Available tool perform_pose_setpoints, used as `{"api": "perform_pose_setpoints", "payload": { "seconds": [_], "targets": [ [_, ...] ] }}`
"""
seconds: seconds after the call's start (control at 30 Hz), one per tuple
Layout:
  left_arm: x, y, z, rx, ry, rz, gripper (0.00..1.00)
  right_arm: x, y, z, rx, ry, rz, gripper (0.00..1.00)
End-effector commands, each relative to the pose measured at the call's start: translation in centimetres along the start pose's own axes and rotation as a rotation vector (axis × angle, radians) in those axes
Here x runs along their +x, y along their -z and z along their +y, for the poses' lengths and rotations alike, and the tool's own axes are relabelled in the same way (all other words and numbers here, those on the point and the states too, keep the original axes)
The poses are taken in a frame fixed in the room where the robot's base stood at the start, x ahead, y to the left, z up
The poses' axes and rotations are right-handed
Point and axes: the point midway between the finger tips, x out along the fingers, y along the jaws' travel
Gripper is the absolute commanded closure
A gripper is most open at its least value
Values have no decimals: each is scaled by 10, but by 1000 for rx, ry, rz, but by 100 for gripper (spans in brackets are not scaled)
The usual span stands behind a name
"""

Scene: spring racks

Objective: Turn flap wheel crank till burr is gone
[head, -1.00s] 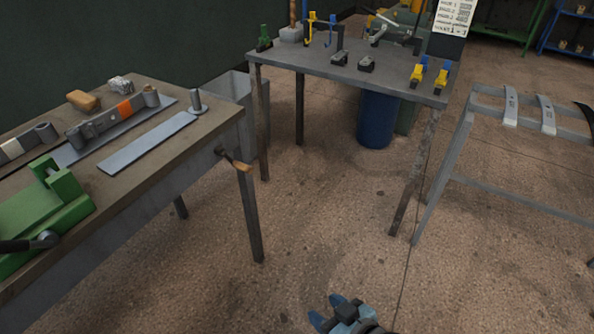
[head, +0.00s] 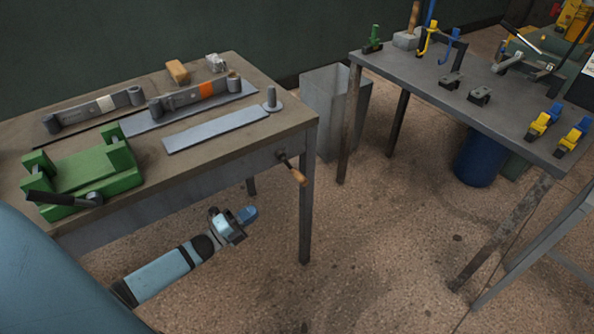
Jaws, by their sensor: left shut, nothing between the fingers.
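A crank with a wooden handle (head: 292,171) sticks out from the front side of the left bench (head: 150,195), near its right corner. A small upright post on a round base (head: 271,101) stands on the bench top above it; I cannot tell whether it is the flap wheel. A grey spring piece with an orange band (head: 195,94) lies on a flat plate. No burr can be made out at this size. My left gripper (head: 248,215) is shut and empty, below the bench edge, left of and lower than the crank, apart from it. My right gripper is out of view.
A green vise (head: 85,175) with a black lever sits at the bench's front left. A bare grey strip (head: 215,130) and a white-banded spring (head: 97,108) lie nearby. A grey bin (head: 333,100) stands behind. A second table (head: 430,75) holds clamps. Floor between is clear.

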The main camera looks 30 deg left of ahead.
Motion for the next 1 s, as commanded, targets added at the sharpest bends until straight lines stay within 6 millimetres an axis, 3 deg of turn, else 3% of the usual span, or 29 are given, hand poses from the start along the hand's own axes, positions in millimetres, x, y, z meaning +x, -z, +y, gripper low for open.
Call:
{"api": "perform_pose_setpoints", "payload": {
  "seconds": [0.17, 0.5, 0.7, 1.0],
  "targets": [
    [17, -3, -2, 19, 12, 6, 100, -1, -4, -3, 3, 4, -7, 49],
    [88, -2, -2, 16, 13, 6, 100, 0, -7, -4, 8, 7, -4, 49],
    [122, -1, -2, 15, 11, 6, 100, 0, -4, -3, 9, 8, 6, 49],
    [139, -1, -2, 13, 9, 5, 100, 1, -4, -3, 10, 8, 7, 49]
  ]
}}
